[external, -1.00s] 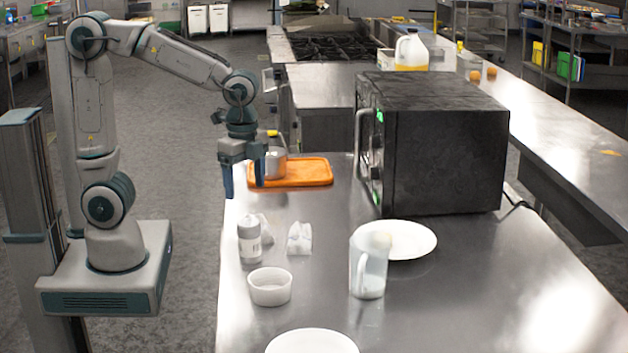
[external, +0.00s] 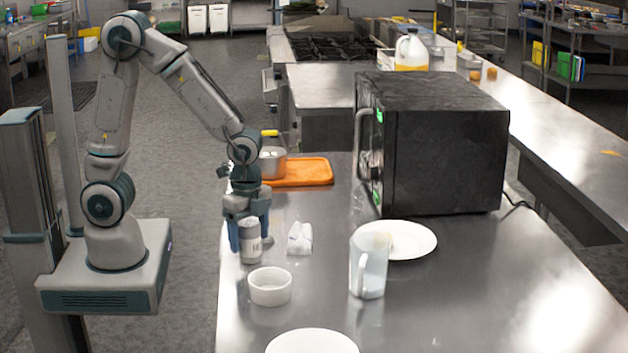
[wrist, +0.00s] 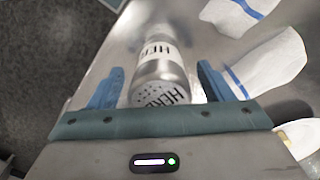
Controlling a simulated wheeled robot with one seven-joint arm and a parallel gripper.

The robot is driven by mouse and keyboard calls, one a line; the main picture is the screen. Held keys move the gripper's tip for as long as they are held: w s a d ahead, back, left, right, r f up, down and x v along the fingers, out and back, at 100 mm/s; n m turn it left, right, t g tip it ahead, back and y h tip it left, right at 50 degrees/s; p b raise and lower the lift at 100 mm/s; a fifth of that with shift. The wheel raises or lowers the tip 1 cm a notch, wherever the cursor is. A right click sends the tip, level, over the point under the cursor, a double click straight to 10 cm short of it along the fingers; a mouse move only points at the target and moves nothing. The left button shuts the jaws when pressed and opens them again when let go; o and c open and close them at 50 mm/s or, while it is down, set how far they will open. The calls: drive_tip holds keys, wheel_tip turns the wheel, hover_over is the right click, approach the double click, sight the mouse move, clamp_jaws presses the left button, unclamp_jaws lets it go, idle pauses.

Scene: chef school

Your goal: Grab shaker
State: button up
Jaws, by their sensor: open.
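The shaker (external: 251,246) is a small silvery cylinder with a pale label, standing upright near the left edge of the steel counter. In the wrist view the shaker (wrist: 160,68) shows a perforated top and dark letters that read "HERB". My gripper (external: 249,240) points down over the shaker, its blue fingers apart on either side of it. In the wrist view my gripper (wrist: 168,88) is open, with the shaker between the two fingers. A gap shows at the right finger; contact at the left finger cannot be told.
A white bowl (external: 270,287) stands just in front of the shaker, and a crumpled white packet (external: 300,239) lies to its right. A clear pitcher (external: 368,266), a plate (external: 411,241) and a black microwave (external: 445,145) are farther right. An orange tray (external: 310,172) lies behind.

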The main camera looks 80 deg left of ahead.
drive_tip(key=shift+f, duration=0.6)
drive_tip(key=c, duration=1.2)
drive_tip(key=shift+r, duration=0.15)
